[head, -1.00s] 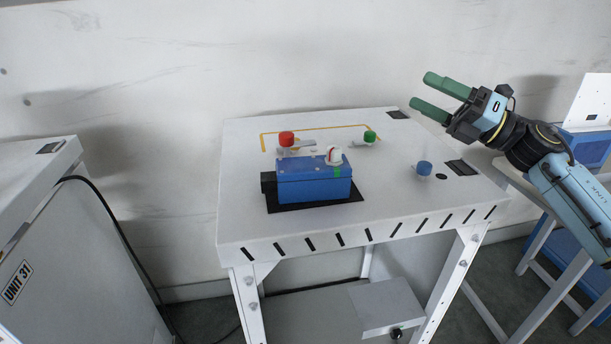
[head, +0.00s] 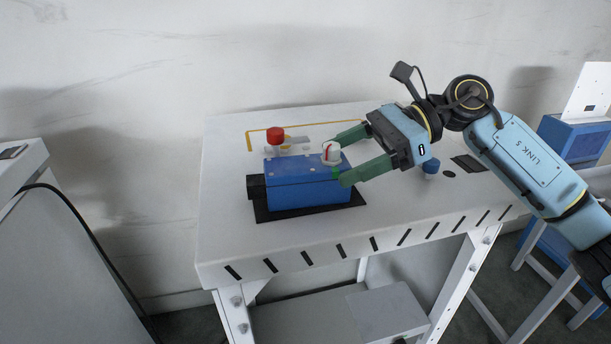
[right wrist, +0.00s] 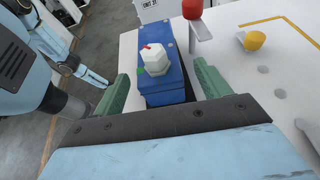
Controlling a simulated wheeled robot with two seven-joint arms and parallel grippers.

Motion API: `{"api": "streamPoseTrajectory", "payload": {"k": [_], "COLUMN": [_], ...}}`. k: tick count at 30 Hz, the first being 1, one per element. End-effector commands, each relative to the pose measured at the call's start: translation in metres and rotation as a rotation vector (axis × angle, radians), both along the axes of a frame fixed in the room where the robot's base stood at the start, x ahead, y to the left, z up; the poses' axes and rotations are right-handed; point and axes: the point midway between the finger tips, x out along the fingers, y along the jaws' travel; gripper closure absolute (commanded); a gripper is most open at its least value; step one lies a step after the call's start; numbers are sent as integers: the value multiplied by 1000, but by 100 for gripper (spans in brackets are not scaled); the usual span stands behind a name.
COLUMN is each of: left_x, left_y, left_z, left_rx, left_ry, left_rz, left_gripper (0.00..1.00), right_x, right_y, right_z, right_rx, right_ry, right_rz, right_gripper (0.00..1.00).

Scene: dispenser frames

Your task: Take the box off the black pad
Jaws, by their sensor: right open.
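A blue box (head: 305,184) with a white knob (head: 331,152) on top sits on the black pad (head: 270,212) on the white table. My right gripper (head: 342,156) is open at the box's right end in the head view, its green fingers pointing at the box. In the right wrist view, the box (right wrist: 174,70) lies between the two spread fingers (right wrist: 162,88), with a gap on its left side. Whether either finger touches the box I cannot tell.
A red-capped item (head: 275,135) stands behind the box, also in the right wrist view (right wrist: 193,10). A yellow-capped piece (right wrist: 254,40) lies to its right there. A blue-capped item (head: 431,168) stands on the table's right side. The table front (head: 330,230) is clear.

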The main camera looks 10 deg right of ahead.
Motion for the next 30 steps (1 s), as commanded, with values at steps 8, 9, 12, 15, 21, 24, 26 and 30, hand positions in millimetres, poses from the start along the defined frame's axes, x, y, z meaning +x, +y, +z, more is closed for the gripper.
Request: {"api": "streamPoseTrajectory", "payload": {"k": [8, 9, 12, 15, 21, 24, 26, 30], "left_x": [7, 7, 8, 8, 8, 7, 7, 7], "left_y": [-1, -1, -2, -2, -2, -2, -2, -2], "left_z": [13, 14, 16, 17, 16, 16, 16, 16], "left_rx": [-2, -3, -3, -3, -3, -3, -3, -2], "left_ry": [-12, -13, -13, -13, -13, -13, -13, -12], "left_rz": [-1, -1, -1, -1, -1, -1, -1, -1], "left_gripper": [64, 64, 64, 64, 64, 64, 64, 64], "right_x": [-1, -1, 0, 0, 1, 1, 1, 1], "right_y": [29, 35, 46, 51, 51, 51, 51, 51], "right_z": [-8, -10, -16, -19, -20, -20, -20, -20], "right_rx": [1, 3, 2, 2, 1, 1, 1, 1], "right_ry": [1, 1, 1, 0, 1, 1, 1, 1], "right_rz": [3, 3, 1, -1, -3, -3, -3, -3], "right_gripper": [25, 25, 25, 25, 25, 36, 44, 62]}}
